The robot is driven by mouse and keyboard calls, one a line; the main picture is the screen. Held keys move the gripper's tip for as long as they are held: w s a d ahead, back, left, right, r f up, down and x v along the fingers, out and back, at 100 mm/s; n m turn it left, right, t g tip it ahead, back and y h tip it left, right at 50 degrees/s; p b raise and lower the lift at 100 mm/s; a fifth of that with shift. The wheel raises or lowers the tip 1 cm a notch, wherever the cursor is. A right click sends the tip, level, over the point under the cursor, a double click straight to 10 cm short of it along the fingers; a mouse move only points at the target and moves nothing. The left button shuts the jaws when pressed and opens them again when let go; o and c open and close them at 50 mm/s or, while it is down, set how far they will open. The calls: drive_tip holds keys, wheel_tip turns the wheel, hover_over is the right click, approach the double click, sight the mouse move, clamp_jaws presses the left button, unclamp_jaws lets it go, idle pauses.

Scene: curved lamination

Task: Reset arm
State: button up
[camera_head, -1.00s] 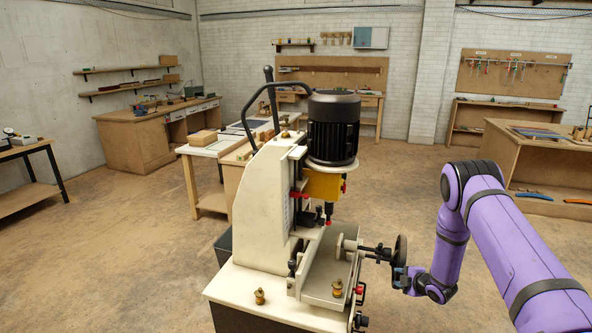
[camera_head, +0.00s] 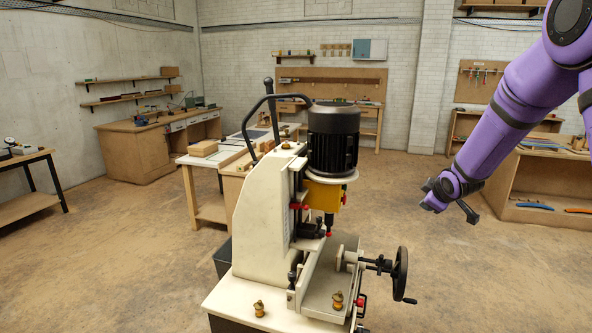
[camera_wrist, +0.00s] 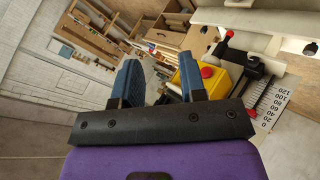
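My purple arm is at the right in the head view, raised, with my gripper (camera_head: 455,200) in the air to the right of the machine. In the wrist view my gripper (camera_wrist: 160,80) shows two blue-padded fingers standing well apart, with nothing between them. The cream machine (camera_head: 268,215) with a black motor on top stands in the middle of the head view. Its black handwheel (camera_head: 401,272) is below and left of my gripper, clear of it.
A workbench with curved strips on its lower shelf (camera_head: 515,206) stands behind my arm at the right. A long wooden bench (camera_head: 135,152) is at the back left, and a small table (camera_head: 28,202) is at the left edge. Bare floor (camera_head: 450,290) lies right of the machine.

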drive_tip(key=s+a+r+m+g, duration=0.1)
drive_tip(key=s+a+r+m, duration=0.15)
drive_tip(key=s+r, duration=0.65)
drive_tip(key=s+a+r+m+g, duration=0.1)
drive_tip(key=s+r+m, duration=0.2)
drive_tip(key=s+r, duration=0.6)
drive_tip(key=s+a+m+g, duration=0.1)
drive_tip(key=s+a+m, duration=0.1)
drive_tip(key=s, duration=1.1)
drive_tip(key=s+a+m+g, duration=0.1)
drive_tip(key=s+a+m, duration=0.1)
drive_tip(key=s, duration=1.1)
drive_tip(key=shift+s+a+f+m+g+y, duration=0.3)
drive_tip(key=shift+s+a+f+m, duration=0.1)
drive_tip(key=shift+a, duration=0.1)
